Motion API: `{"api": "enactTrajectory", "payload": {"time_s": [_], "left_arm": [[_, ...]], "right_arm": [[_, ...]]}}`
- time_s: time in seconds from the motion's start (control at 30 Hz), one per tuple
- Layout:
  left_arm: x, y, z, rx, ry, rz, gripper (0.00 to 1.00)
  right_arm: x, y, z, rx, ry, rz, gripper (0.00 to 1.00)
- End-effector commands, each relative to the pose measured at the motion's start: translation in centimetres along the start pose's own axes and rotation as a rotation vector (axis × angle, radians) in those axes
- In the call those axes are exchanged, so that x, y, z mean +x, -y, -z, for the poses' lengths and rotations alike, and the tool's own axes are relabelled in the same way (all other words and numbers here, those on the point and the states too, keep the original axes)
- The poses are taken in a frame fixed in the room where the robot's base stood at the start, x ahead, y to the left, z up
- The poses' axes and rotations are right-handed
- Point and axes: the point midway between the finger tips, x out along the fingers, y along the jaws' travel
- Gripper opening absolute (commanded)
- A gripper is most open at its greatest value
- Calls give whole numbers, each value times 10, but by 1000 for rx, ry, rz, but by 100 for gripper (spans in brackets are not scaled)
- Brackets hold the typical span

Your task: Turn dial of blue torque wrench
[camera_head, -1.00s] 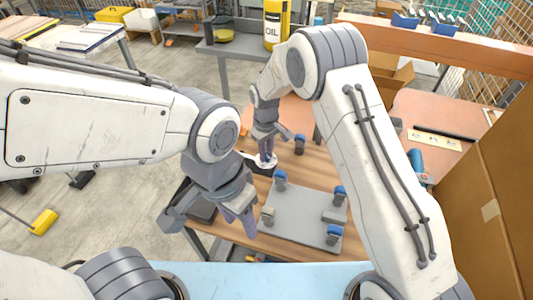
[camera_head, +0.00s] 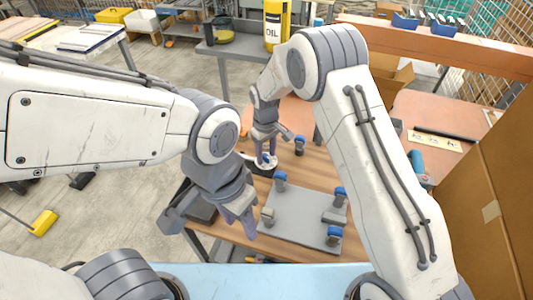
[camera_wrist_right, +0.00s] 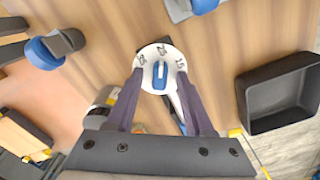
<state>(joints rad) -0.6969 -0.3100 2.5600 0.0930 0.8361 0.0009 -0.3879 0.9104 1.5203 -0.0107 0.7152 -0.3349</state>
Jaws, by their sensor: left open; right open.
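A round white dial face (camera_wrist_right: 150,54) with dark marks and a raised blue knob (camera_wrist_right: 158,75) lies below my right gripper in the right wrist view. Part of a blue and white shaft shows between the fingers, and the rest is hidden by the gripper. My right gripper (camera_wrist_right: 161,80) is open, its purple-grey fingertips on either side of the knob. In the head view the dial (camera_head: 257,164) is partly covered by my right gripper (camera_head: 266,159). My left gripper (camera_head: 240,222) is open and empty, left of the grey plate.
A grey plate (camera_head: 291,222) with several blue-topped clamps lies on the wooden table in front. A black open tray (camera_wrist_right: 285,124) is right of the dial in the wrist view. A cardboard panel (camera_head: 482,215) stands at the far right.

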Motion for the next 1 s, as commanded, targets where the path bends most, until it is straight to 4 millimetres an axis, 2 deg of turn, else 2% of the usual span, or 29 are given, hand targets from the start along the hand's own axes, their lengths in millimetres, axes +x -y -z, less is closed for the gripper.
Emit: {"api": "enactTrajectory", "payload": {"time_s": [0.17, 0.4, 0.6, 0.77, 1.0], "left_arm": [[7, 0, 0, 0, 0, 0, 50], [19, 1, -1, 1, 0, 0, 50], [24, 2, -1, 1, 0, 0, 50], [24, 2, -1, 1, 0, 0, 50], [24, 2, -1, 1, 0, 0, 50]], "right_arm": [[-18, 0, 1, 0, -5, -2, 52], [-66, 0, 1, 0, -6, -2, 52], [-95, 0, 1, 0, -4, -1, 52], [-104, 0, 0, 0, -1, 0, 52], [-104, 0, 0, 0, -1, 0, 52]]}}
